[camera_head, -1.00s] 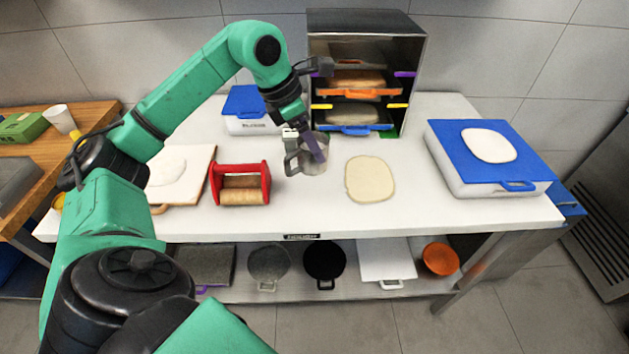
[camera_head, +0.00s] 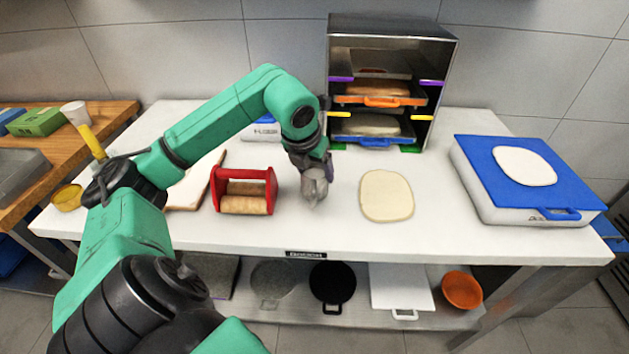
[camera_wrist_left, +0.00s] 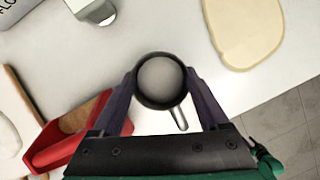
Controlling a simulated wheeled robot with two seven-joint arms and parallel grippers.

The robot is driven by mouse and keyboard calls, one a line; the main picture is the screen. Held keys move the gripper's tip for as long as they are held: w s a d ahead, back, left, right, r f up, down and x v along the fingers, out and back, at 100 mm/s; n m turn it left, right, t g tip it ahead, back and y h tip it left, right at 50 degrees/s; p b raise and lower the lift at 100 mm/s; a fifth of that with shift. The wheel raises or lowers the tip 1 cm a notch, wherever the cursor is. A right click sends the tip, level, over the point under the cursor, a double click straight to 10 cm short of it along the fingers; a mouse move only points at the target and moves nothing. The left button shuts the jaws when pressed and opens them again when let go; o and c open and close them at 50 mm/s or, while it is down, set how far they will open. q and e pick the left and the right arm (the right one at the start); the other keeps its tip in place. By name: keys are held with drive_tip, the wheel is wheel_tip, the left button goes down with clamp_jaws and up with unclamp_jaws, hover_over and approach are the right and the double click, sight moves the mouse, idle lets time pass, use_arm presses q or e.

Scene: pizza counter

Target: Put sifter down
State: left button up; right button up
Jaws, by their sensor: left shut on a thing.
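The sifter (camera_head: 314,188) is a small grey metal cup with a handle. My left gripper (camera_head: 314,170) is shut on it, between the red roller holder and the flat dough on the white counter. In the left wrist view the sifter (camera_wrist_left: 161,82) shows from above as a round cup between the two purple fingers of my left gripper (camera_wrist_left: 161,88). Its handle points toward the lower right there. The sifter is at or close to the counter top; I cannot tell whether its base touches. My right gripper is not in view.
The red roller holder (camera_head: 244,178) stands just left of the sifter. Flat dough (camera_head: 386,195) lies to the right. A metal rack (camera_head: 393,40) with trays stands behind. A blue-lidded box (camera_head: 580,198) carrying dough is at far right. The counter (camera_head: 440,215) between dough and box is clear.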

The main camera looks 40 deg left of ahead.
sight(314, 180)
use_arm(q)
wheel_tip(314, 180, down, 3)
drive_tip(key=shift+s+r, duration=0.1)
drive_tip(key=shift+s, duration=0.05)
drive_tip(key=o, duration=1.3)
drive_tip(key=shift+r, duration=0.2)
drive_tip(key=v, duration=1.1)
drive_tip(key=shift+s+d+r, duration=0.1)
drive_tip(key=shift+s+r, duration=0.1)
